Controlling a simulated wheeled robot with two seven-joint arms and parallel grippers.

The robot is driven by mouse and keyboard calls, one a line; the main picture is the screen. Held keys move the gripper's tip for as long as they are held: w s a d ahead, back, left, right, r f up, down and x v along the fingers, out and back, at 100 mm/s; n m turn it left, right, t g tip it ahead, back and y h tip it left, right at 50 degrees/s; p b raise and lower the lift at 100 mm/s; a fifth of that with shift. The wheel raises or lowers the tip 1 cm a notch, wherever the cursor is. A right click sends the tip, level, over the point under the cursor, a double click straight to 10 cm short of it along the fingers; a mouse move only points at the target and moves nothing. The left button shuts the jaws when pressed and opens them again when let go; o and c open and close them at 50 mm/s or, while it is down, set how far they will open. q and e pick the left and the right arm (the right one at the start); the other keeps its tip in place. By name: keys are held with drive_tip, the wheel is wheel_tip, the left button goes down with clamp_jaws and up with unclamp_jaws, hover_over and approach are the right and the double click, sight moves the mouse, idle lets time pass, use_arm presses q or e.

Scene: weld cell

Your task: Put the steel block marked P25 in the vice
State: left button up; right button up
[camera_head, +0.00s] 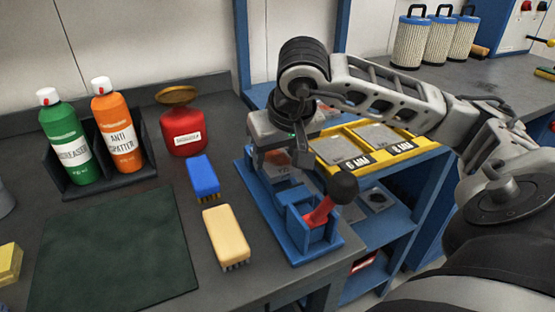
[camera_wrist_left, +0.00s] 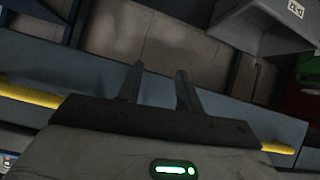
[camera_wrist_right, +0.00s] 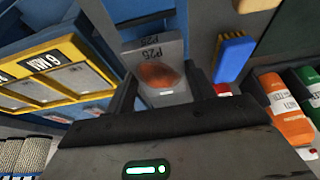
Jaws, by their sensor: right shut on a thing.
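The P25 steel block (camera_wrist_right: 160,48) is grey with a rusty orange patch and sits between my right gripper's fingers in the right wrist view. My right gripper (camera_wrist_right: 162,92) is shut on it. In the head view the same gripper (camera_head: 279,158) points down over the back part of the blue vice (camera_head: 335,241), and the block is mostly hidden. The vice has a red handle with a black knob. I cannot tell whether the block touches the vice bed. My left gripper (camera_wrist_left: 158,88) is open and empty in the left wrist view.
A blue brush (camera_head: 202,176) and a yellow brush (camera_head: 226,236) lie left of the vice. A red container (camera_head: 183,128) and two spray bottles stand behind. A yellow-rimmed rack (camera_head: 384,159) with marked plates is close on the right. The green mat (camera_head: 115,250) is clear.

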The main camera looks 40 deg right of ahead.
drive_tip(key=shift+f, duration=0.8)
use_arm(q)
drive_tip(key=shift+f, duration=0.15)
use_arm(e)
drive_tip(key=shift+f, duration=0.1)
drive_tip(key=o, duration=1.6)
drive_tip(key=shift+f, duration=0.1)
drive_tip(key=shift+c, duration=0.2)
drive_tip(key=shift+r, duration=0.25)
use_arm(q)
drive_tip(key=shift+s+a+r+p, duration=0.15)
drive_tip(key=shift+r+p, duration=0.2)
drive_tip(key=shift+p, duration=0.45)
use_arm(e)
drive_tip(key=v, duration=1.2)
